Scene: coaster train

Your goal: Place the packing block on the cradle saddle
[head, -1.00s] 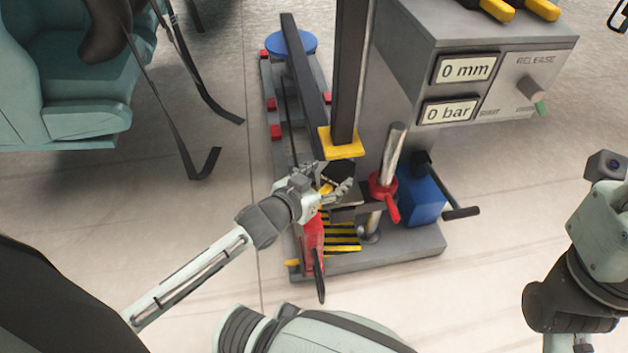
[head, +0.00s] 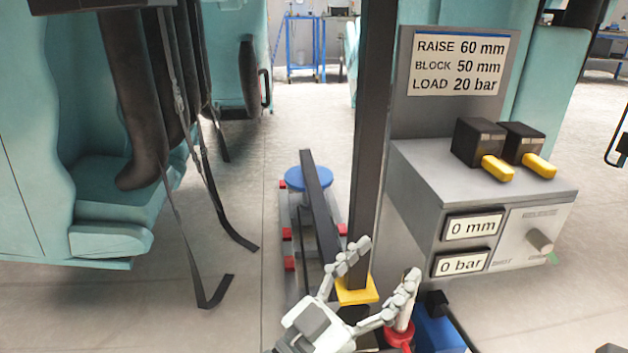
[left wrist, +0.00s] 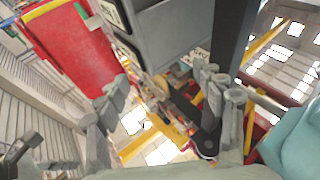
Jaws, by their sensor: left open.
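Two black blocks with yellow grips stand side by side on the grey console in the head view: a left one (head: 480,142) and a right one (head: 523,143). My left gripper (head: 387,258) is open and empty, in front of the post and well below the blocks. Its spread fingers also show in the left wrist view (left wrist: 165,88). My right gripper is out of view.
The grey console (head: 420,165) has displays reading 0 mm and 0 bar. A sign (head: 459,65) above reads raise 60 mm, block 50 mm, load 20 bar. A red-collared rod (head: 398,334) stands close to my left fingers. A teal seat (head: 110,215) with hanging straps is left.

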